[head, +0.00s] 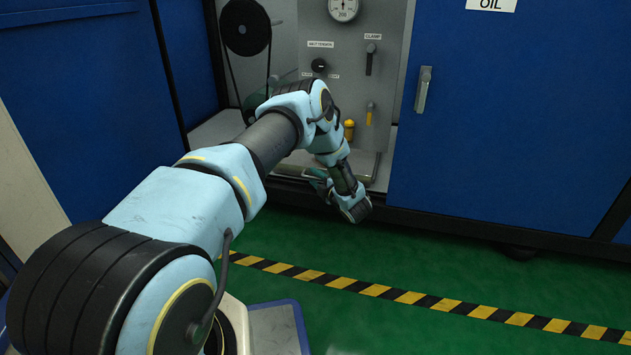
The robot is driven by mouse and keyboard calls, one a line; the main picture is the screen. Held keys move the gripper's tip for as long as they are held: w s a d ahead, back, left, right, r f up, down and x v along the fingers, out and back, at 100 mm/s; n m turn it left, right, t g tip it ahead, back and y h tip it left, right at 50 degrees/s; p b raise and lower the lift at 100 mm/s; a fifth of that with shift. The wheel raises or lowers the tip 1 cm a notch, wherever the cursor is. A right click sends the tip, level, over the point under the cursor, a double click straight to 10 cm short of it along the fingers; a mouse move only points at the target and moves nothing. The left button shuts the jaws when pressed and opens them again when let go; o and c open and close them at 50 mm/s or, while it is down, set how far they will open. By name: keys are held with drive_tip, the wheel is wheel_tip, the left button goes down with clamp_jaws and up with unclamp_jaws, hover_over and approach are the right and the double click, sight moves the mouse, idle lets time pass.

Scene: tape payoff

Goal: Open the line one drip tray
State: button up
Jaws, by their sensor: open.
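My gripper (354,209) is at the end of my bent arm, low in front of the open machine bay, by the dark sill along its bottom edge. It is open, but its fingertips are hard to make out from behind. I cannot clearly pick out the line one drip tray. My arm covers part of the bay's lower left. I cannot tell whether the gripper touches anything.
The bay panel (335,105) carries a gauge (343,8), a clamp lever (370,58), a black knob (319,66) and a yellow fitting (349,130). A blue door (510,130) with a handle (423,90) stands right. Green floor with a striped line (410,297) is clear.

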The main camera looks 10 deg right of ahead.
clamp_jaws()
idle(1.4)
